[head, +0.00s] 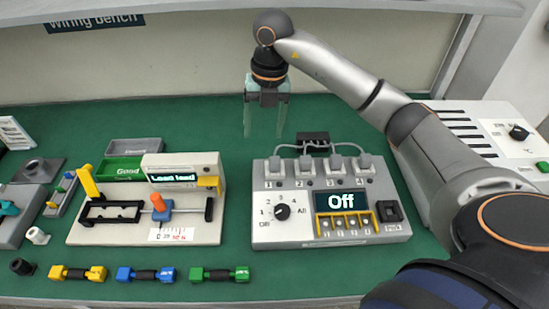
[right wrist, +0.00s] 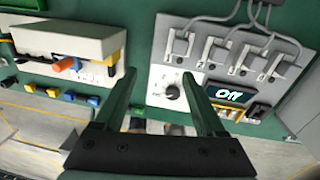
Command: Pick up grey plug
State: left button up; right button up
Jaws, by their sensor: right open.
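Several grey plugs sit in a row of numbered sockets, 1 to 4, along the back of a light grey switch box (head: 262,222). The leftmost is plug 1 (head: 275,164), then plug 2 (head: 304,164), plug 3 (head: 334,163) and plug 4 (head: 364,163). Grey cables run back from them to a black block (head: 313,140). The plugs also show in the right wrist view, the leftmost plug (right wrist: 181,42) among them. My right gripper (head: 265,130) is open and empty, pointing down above the bench, behind and left of the plugs. My left gripper is not in view.
The box display (head: 341,201) reads "Off", with a dial (head: 282,212) to its left. A tester stand (head: 90,232) and green bin (head: 122,171) stand left. Yellow, blue and green connectors (head: 219,274) lie in front. Green bench surface is clear around the box's back left.

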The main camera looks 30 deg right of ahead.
jog(key=d+h, duration=0.1)
jog(key=d, duration=0.1)
jog(key=b, duration=0.1)
send_over(275, 160)
jog(key=shift+m, duration=0.4)
notch_tip(275, 160, down, 5)
jog(key=shift+d+f, duration=0.1)
jog(key=shift+f+p, duration=0.4)
jog(key=shift+f, duration=2.75)
grip_shut()
